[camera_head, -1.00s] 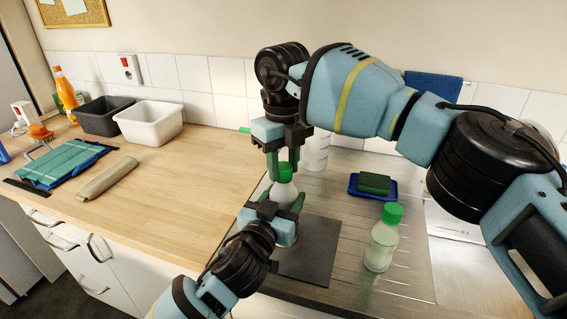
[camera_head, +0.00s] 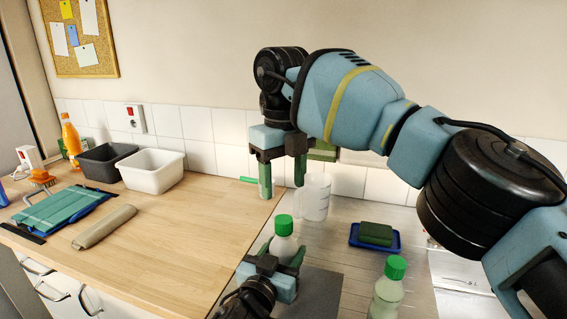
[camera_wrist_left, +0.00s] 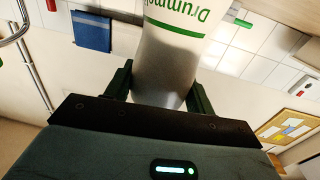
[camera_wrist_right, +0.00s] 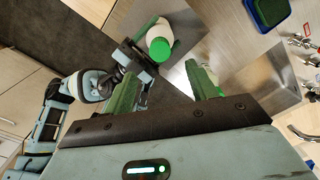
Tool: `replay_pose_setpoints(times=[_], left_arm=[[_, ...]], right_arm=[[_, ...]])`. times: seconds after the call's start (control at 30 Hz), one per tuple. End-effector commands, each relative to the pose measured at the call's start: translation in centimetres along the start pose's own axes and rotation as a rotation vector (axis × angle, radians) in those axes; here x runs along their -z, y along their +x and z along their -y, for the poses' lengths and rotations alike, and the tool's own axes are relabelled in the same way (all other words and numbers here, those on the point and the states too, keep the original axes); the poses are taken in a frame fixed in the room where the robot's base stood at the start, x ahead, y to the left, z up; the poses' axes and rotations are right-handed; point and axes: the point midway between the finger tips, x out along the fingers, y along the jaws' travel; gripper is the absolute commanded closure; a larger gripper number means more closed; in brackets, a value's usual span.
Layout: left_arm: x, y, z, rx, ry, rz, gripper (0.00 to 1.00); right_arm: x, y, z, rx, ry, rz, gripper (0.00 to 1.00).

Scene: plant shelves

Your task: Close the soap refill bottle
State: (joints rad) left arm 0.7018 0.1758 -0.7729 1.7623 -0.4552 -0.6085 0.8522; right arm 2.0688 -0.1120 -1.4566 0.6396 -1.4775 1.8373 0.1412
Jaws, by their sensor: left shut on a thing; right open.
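How tightly the cap sits cannot be told. My left gripper (camera_head: 273,264) is shut on the bottle's body, below the cap. In the left wrist view the bottle (camera_wrist_left: 172,65) fills the space between the fingers and shows green lettering. My right gripper (camera_head: 282,180) is open and empty above the cap, clear of it. The right wrist view shows the green cap (camera_wrist_right: 160,49) beyond the open fingers.
A second green-capped bottle (camera_head: 386,297) stands to the right. A white jug (camera_head: 315,198) is behind the held bottle. A green sponge (camera_head: 375,234) lies on a blue dish (camera_head: 362,245). The wooden worktop (camera_head: 190,225) at left has free room.

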Motion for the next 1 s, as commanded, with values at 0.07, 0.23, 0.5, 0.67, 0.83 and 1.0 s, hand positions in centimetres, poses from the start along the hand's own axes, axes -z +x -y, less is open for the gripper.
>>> replay_pose_setpoints(times=[0.07, 0.23, 0.5, 0.67, 0.83, 1.0], left_arm=[[-0.1, 0.0, 0.0, 0.000, -0.001, 0.002, 1.00], [-0.1, 0.0, 0.0, 0.000, -0.001, 0.002, 1.00], [-0.1, 0.0, 0.0, 0.000, -0.001, 0.002, 1.00], [-0.1, 0.0, 0.0, 0.000, -0.001, 0.002, 1.00], [-0.1, 0.0, 0.0, 0.000, -0.001, 0.002, 0.34], [-0.1, 0.0, 0.0, 0.000, 0.000, 0.001, 0.20]], right_arm=[[0.0, -1.3, -0.1, -0.001, 0.002, 0.002, 0.43], [-0.1, -2.6, -0.1, -0.001, 0.001, 0.000, 0.43], [0.0, -3.4, 0.0, -0.002, -0.001, -0.001, 0.43], [0.0, -3.4, 0.0, -0.001, -0.001, -0.001, 0.43], [0.0, -3.4, 0.0, -0.001, 0.000, -0.001, 0.43], [0.0, -3.4, 0.0, -0.001, 0.000, -0.001, 0.43]])
